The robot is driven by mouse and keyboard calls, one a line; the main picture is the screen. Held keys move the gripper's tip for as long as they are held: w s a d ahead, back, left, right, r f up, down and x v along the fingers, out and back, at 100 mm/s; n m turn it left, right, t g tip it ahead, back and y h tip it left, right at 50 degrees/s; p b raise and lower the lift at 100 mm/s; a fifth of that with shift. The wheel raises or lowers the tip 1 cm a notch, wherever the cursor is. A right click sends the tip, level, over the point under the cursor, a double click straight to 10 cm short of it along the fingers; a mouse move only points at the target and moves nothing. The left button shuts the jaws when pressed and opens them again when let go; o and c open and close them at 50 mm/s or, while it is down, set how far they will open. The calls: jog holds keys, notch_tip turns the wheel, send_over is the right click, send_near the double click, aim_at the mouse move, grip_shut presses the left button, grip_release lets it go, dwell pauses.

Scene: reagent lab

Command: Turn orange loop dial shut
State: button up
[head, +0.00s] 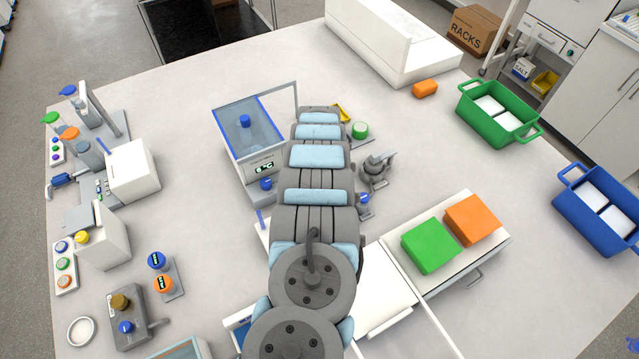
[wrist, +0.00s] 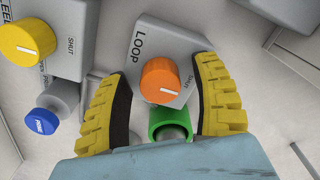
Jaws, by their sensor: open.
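The orange dial (wrist: 160,82) stands on a grey block marked LOOP (wrist: 150,42) in the wrist view. A white pointer line on its face lies nearly level, its right end on the side where the word SHUT is printed. My gripper (wrist: 162,77) is open, with one yellow-and-black finger on each side of the dial. A gap shows between the dial and each finger. In the head view my arm covers the gripper, and I cannot make out the loop dial there.
In the wrist view, a green collar (wrist: 170,122) sits just below the orange dial. A yellow dial (wrist: 28,42) and a blue PUMP knob (wrist: 42,121) are to the left. In the head view, a blue-rimmed box (head: 247,125) stands left of my arm.

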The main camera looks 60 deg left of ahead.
jog(key=shift+r, duration=0.15)
notch_tip(320, 180, up, 2)
jog(key=shift+w+a+r, duration=0.1)
notch_tip(320, 180, up, 10)
jog(key=shift+f, duration=0.25)
dwell(0.4)
dwell(0.6)
